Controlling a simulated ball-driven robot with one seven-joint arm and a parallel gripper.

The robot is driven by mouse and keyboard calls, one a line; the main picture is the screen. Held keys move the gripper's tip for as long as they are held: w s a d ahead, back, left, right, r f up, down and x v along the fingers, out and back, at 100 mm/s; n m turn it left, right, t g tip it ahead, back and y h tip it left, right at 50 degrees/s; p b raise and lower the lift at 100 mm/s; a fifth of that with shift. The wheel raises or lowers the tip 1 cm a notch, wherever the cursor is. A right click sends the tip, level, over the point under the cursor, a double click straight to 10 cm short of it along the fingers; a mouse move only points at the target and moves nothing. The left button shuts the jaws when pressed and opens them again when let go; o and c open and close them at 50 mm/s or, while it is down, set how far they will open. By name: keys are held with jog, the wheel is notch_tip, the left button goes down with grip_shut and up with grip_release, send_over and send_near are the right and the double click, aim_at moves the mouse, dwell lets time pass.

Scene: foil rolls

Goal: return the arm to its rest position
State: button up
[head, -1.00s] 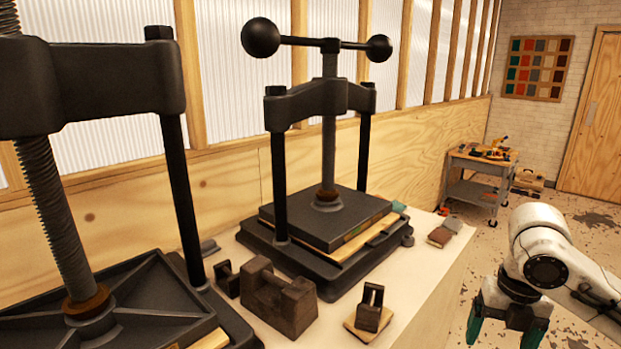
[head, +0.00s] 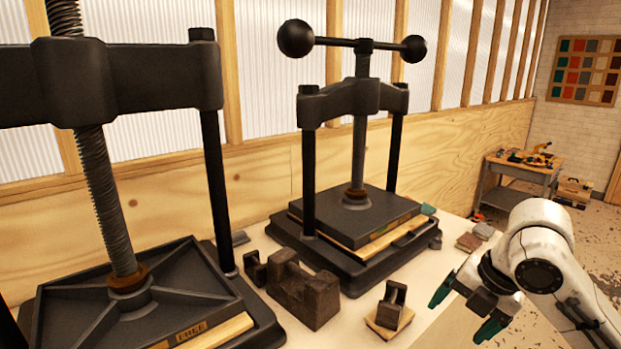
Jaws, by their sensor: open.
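My arm comes in from the lower right of the head view, white with a dark round joint cover. My gripper (head: 462,312) has two green-tipped fingers set apart, with nothing between them. In the picture it lies over the front right edge of the workbench (head: 440,291), to the right of a small dark metal block on a wooden base (head: 390,309). No foil rolls can be made out.
Two black screw presses stand on the bench, a large one (head: 140,290) at left and another (head: 352,215) in the middle. A dark iron block (head: 304,290) sits between them. Small blocks (head: 469,242) lie at the bench's right end. A tool cart (head: 520,178) stands at the back right.

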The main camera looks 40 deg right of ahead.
jog(key=w+a+m+t+y, duration=0.25)
jog(key=w+a+m, duration=0.25)
jog(key=w+a, duration=0.45)
jog(key=a+f+m, duration=0.7)
jog(key=a+f, duration=0.1)
jog(key=a, duration=0.1)
jog(key=s+a+f+m+g, duration=0.2)
jog(key=s+a+f+m, duration=0.35)
jog(key=s+f, duration=0.55)
jog(key=s+d+f+m+g+h, duration=0.3)
jog(key=s+f, duration=0.4)
jog(key=s, duration=0.4)
jog(key=shift+s+d+f+m, duration=0.15)
jog(key=shift+s+d+m, duration=0.05)
jog(key=shift+d+m, duration=0.4)
dwell(3.3)
